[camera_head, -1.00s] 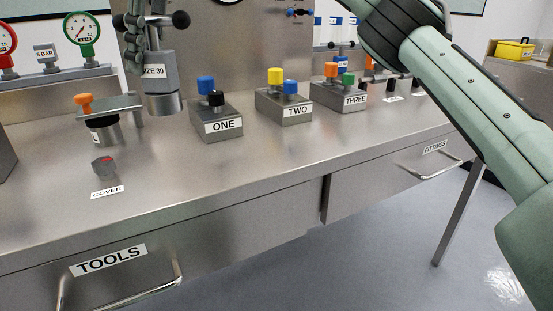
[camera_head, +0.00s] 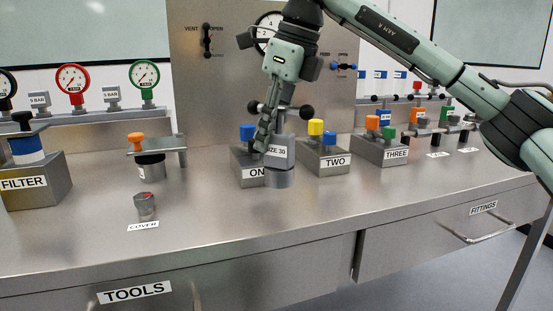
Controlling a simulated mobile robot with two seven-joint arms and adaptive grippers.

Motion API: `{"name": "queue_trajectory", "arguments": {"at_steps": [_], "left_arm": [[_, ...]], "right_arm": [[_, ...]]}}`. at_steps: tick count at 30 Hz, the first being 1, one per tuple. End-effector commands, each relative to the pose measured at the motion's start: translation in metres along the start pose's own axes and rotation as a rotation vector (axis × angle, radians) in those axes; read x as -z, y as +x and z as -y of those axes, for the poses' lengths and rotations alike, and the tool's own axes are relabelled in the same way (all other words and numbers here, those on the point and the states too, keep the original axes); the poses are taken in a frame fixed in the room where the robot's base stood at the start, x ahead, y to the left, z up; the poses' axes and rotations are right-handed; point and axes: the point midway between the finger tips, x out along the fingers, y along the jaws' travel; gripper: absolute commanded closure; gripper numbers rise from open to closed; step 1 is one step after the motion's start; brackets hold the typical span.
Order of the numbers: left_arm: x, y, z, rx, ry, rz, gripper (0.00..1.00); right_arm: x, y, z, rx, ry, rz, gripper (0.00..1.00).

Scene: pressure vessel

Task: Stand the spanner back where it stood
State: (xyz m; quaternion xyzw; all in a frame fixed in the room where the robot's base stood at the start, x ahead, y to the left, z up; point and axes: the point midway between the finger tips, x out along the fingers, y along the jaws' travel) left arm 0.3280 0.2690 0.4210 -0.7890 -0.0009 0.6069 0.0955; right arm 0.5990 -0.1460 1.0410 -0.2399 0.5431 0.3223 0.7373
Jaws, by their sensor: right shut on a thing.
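The spanner (camera_head: 279,176) is a grey upright piece labelled SIZE 30, with a round socket end at the bottom and a cross bar with dark ball ends above. My right gripper (camera_head: 268,132) comes down from above and is shut on its upper part. The spanner is upright in front of block ONE (camera_head: 247,176), hiding part of its label and front. I cannot tell whether its lower end touches the bench (camera_head: 300,222). My left gripper is not in view.
Blocks TWO (camera_head: 334,163) and THREE (camera_head: 396,155) stand to the right with coloured knobs. At left are a clamp with an orange knob (camera_head: 136,139), a small grey knob (camera_head: 145,205) behind the COVER label, and the FILTER block (camera_head: 38,185). The bench front is clear.

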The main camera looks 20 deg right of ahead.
Motion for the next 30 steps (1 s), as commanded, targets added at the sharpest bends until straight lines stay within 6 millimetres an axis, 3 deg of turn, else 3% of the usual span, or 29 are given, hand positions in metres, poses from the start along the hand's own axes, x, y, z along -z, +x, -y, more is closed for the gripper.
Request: {"name": "queue_trajectory", "arguments": {"at_steps": [7,15,28,29,30], "left_arm": [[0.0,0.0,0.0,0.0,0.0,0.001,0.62],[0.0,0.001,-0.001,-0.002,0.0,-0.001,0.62],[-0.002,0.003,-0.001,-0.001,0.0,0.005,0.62],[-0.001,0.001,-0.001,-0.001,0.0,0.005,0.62],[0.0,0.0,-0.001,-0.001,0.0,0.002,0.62]], "right_arm": [[0.012,0.006,0.006,0.001,-0.001,0.002,1.0],[0.021,0.038,0.005,0.0,-0.001,0.001,1.0],[0.022,0.044,0.005,0.001,-0.001,0.003,1.0],[0.023,0.044,0.005,0.0,-0.001,0.0,0.7],[0.023,0.044,0.005,0.0,-0.001,0.0,0.65]]}}
